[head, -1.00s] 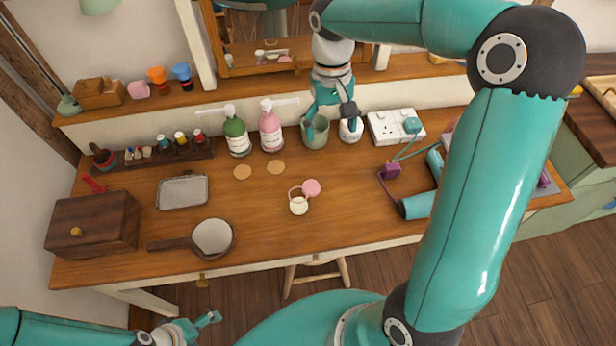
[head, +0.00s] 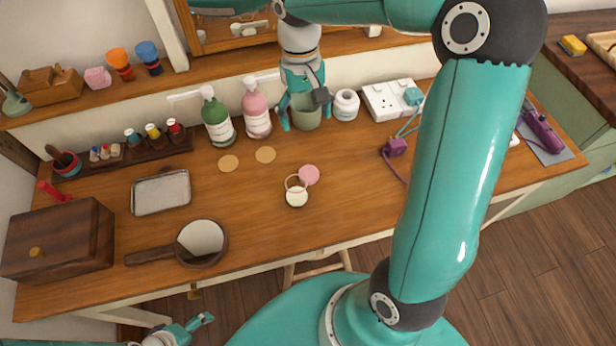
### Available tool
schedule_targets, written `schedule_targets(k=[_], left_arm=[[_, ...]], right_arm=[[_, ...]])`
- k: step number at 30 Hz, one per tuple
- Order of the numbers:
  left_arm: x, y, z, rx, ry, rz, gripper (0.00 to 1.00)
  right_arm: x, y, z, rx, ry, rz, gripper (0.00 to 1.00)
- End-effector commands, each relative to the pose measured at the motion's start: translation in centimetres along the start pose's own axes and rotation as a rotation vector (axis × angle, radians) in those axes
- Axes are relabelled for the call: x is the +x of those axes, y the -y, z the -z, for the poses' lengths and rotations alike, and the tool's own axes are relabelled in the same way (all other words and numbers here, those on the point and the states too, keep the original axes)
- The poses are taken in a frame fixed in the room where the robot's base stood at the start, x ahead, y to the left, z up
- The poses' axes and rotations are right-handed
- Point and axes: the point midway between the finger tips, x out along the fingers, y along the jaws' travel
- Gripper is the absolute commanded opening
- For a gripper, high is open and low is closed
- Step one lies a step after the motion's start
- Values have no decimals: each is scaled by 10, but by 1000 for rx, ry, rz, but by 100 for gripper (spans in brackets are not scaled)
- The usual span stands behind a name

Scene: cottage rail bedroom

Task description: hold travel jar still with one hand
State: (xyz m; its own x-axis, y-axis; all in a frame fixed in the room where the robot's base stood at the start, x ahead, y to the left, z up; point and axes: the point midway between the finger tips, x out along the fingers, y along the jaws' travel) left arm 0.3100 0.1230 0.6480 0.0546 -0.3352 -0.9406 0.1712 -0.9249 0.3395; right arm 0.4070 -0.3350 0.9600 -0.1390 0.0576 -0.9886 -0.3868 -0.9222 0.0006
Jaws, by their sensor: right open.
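A small cream jar (head: 297,199) stands open-topped at the middle of the desk, with a thin pink ring at its top. A round pink lid (head: 309,175) lies just behind it. My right gripper (head: 303,108) is open at the back of the desk, well behind the small jar. Its fingers are at a grey-green cup (head: 308,120), one at its left side and one over its right; I cannot tell whether they touch it. A white jar (head: 346,106) stands right of the cup. My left gripper (head: 197,325) is low in front of the desk; its jaw state is unclear.
A pink pump bottle (head: 257,113) and a green one (head: 217,122) stand left of the cup. A pan (head: 203,240), metal tray (head: 161,193) and wooden box (head: 62,243) occupy the left. A socket block (head: 385,104) stands right. The desk around the small jar is clear.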

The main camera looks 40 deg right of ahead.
Motion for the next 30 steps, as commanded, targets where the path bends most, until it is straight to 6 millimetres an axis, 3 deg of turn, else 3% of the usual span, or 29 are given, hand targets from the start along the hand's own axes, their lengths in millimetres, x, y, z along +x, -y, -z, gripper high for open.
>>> schedule_targets(k=[16, 20, 30], left_arm=[[4, 2, 0, 0, 0, 0, 84], [6, 2, 0, 0, 0, 0, 84], [7, 3, 0, 0, 0, 0, 84]], right_arm=[[12, -1, 0, 2, 1, 0, 81], [31, -1, 0, 2, 5, -1, 81], [101, -1, 0, 3, 5, -1, 81]])
